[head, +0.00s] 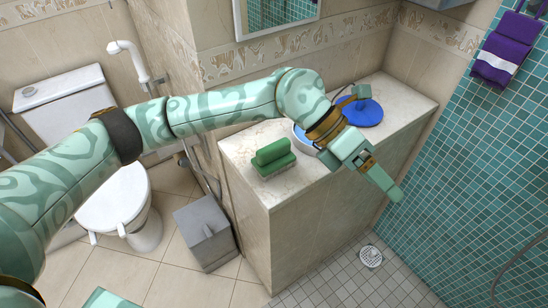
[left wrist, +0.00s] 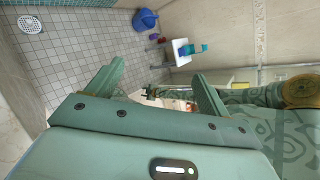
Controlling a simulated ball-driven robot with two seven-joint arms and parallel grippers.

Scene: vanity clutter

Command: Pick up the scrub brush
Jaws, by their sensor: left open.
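The scrub brush (head: 274,157) has a green handle and pale bristles. It stands on the left part of the pale stone counter (head: 248,147) in the head view. I cannot make it out in the left wrist view. My left arm reaches in from the left, above and behind the brush. My left gripper (head: 373,175) is to the right of the brush, apart from it, over the counter's front edge. In the left wrist view its fingers (left wrist: 158,72) are spread with nothing between them. My right gripper is not in view.
A blue-and-white bowl (head: 300,138), partly hidden by my arm, lies right of the brush. A blue round object (head: 362,112) is farther right. A grey bin (head: 206,232) and toilet (head: 112,200) stand left. The counter's front-left corner is clear.

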